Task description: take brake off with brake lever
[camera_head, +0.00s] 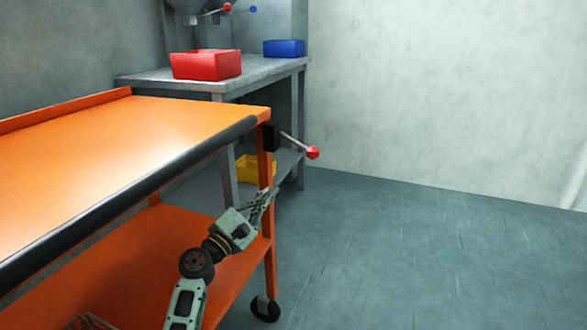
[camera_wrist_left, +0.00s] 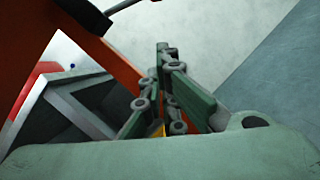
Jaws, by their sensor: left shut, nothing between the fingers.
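The brake lever (camera_head: 297,144) is a thin metal rod with a red ball knob (camera_head: 313,152). It sticks out to the right from a black block (camera_head: 271,138) at the top of the orange cart's corner leg. My left gripper (camera_head: 270,194) is shut and empty, below the lever and in front of the cart leg, apart from the knob. In the left wrist view, the shut fingers (camera_wrist_left: 165,60) point up, and part of the lever rod (camera_wrist_left: 122,6) shows at the top edge; its knob is out of that picture. My right gripper is not in view.
The orange cart (camera_head: 150,130) has a black handle bar (camera_head: 130,200), a lower shelf and a caster wheel (camera_head: 265,309). Behind it, a grey table (camera_head: 270,70) bears a red bin (camera_head: 206,65) and a blue bin (camera_head: 284,48). The floor to the right is clear.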

